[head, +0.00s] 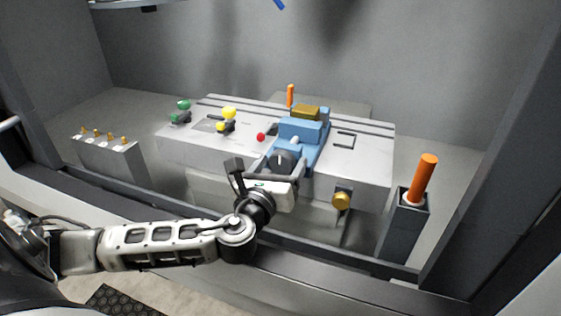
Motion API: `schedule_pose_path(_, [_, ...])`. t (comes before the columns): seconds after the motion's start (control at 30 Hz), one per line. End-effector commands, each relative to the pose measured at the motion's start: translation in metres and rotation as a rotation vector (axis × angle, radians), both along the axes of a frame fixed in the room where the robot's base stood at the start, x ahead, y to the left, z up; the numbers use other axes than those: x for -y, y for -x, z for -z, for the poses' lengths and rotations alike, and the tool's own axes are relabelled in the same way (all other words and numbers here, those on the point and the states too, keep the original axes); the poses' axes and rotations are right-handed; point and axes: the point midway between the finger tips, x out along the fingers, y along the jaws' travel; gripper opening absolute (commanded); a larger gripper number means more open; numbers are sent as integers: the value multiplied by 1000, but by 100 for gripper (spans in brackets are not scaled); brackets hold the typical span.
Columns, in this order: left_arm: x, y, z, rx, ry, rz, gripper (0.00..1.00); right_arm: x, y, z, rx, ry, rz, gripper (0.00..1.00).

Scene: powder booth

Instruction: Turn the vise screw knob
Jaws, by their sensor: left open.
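The blue vise (303,130) sits on the grey machine table, with a brass-coloured block (306,111) at its top. A dark round knob (283,160) with a pale mark shows at the vise's near end; its lower part is hidden by my left gripper. My left gripper (268,167) is open in front of the vise, with one finger left of the knob and the other close to its right side. I cannot tell whether either finger touches the knob. My right gripper is not in view.
Green (182,106) and yellow (229,113) knobs and a red button (261,137) are left of the vise. A brass knob (341,200) is on the table's front. An orange handle (424,178) stands in a grey post at right. A toggle box (108,157) is at left.

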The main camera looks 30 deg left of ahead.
Motion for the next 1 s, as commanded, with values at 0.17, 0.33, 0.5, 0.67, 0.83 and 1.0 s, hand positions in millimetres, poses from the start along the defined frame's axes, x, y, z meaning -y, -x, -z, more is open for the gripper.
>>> schedule_pose_path(0.17, [-1, -5, 0, -1, 0, 0, 72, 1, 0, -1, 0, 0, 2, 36])
schedule_pose_path(0.33, [-1, -5, 0, -1, 0, 0, 72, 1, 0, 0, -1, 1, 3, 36])
schedule_pose_path(0.5, [-1, -5, 0, -1, 1, 0, 33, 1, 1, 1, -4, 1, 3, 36])
schedule_pose_path(0.67, [-1, -5, 0, -1, 1, 0, 27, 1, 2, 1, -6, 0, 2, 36])
schedule_pose_path(0.83, [-1, -5, 1, 4, 23, -1, 27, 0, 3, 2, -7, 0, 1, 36])
schedule_pose_path(1.0, [-1, -5, 1, 21, 90, 0, 27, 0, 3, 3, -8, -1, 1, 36])
